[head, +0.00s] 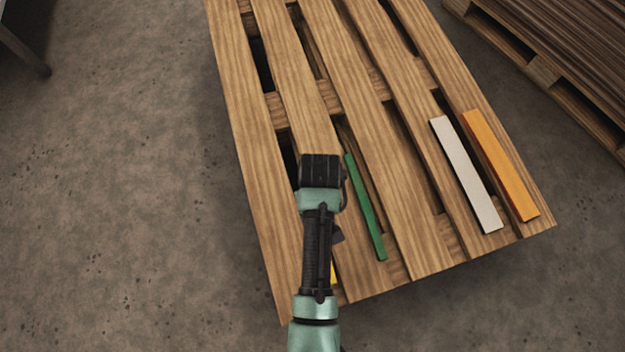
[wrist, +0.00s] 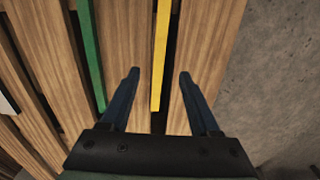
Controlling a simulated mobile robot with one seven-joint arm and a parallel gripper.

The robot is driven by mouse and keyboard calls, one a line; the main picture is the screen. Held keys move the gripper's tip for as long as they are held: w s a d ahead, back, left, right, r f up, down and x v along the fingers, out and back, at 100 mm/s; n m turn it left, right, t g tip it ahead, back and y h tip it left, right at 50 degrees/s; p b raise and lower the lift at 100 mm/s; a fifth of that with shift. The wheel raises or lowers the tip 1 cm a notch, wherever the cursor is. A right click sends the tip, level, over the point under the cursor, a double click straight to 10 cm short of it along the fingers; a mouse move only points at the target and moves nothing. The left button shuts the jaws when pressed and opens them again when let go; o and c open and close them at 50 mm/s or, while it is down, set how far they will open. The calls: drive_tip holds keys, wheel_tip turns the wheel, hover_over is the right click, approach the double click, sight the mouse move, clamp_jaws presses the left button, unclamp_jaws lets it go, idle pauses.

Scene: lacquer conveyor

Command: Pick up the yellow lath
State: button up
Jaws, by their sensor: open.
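The yellow lath (wrist: 160,50) lies on a wooden pallet (head: 246,110), running nearly straight up the wrist view between my fingers. In the head view only a small piece of the yellow lath (head: 333,272) shows beside my arm, which hides the rest. My gripper (wrist: 158,73) is open and empty, with one finger on each side of the lath and bare slat showing between. I cannot tell how high the fingertips are above the pallet. In the head view my fingers are mostly hidden by the arm.
A green lath (head: 366,208) lies close by; in the wrist view the green lath (wrist: 91,50) is left of my fingers. A white lath (head: 466,175) and an orange lath (head: 500,165) lie farther right. Another loaded pallet (head: 560,50) stands at top right. Bare floor surrounds the pallet.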

wheel_tip(320, 180, down, 6)
drive_tip(key=b, duration=0.2)
drive_tip(key=shift+b, duration=0.3)
wheel_tip(320, 180, down, 5)
drive_tip(key=b, duration=0.4)
drive_tip(key=shift+s, duration=0.1)
drive_tip(key=shift+c, duration=0.3)
clamp_jaws()
